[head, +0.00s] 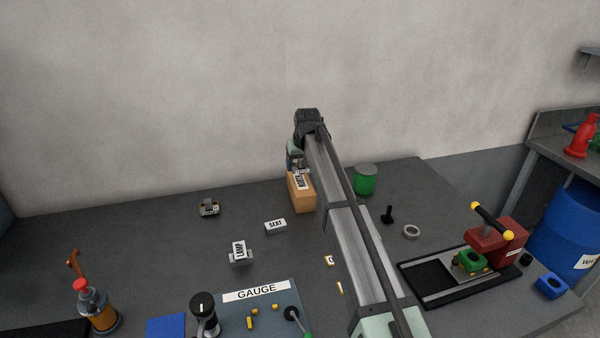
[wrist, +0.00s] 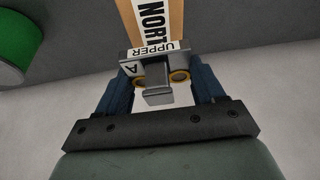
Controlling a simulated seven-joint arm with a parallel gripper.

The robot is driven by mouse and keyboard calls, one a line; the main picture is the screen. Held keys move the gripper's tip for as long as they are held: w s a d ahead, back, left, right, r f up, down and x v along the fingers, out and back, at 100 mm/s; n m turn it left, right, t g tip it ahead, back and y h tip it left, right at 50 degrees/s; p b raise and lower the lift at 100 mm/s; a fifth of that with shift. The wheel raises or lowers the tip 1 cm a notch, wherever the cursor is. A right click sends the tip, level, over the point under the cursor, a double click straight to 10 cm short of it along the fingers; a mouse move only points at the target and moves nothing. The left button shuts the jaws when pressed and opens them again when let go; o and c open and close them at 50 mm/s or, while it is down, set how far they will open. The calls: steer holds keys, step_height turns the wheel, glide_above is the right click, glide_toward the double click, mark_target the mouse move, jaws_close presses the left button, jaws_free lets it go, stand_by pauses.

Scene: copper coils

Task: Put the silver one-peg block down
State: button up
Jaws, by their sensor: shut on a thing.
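My gripper (wrist: 160,78) is shut on a silver block (wrist: 158,66) that carries an "UPPER" label and an "A" label. Its two blue fingers stand on either side of the block, with brass-coloured rings by the fingers. A single grey part of the block sticks out toward the wrist camera. In the head view my gripper (head: 296,163) is at the far side of the table, over the wooden block (head: 301,198) labelled "NORTH". The wooden block also shows beyond the silver block in the wrist view (wrist: 174,18). I cannot tell whether the two touch.
A green can (head: 365,182) stands right of the wooden block. A "SEAT" block (head: 275,227), a "LAMP" block (head: 241,256) and a small grey block (head: 209,209) lie to the left. The "GAUGE" board (head: 270,313) is in front. A red press (head: 497,242) stands at right.

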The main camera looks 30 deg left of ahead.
mark_target(301, 167)
steer(key=shift+f, duration=1.7)
steer(key=shift+f, duration=0.1)
steer(key=o, duration=1.3)
steer(key=v, duration=1.2)
steer(key=shift+w, duration=0.1)
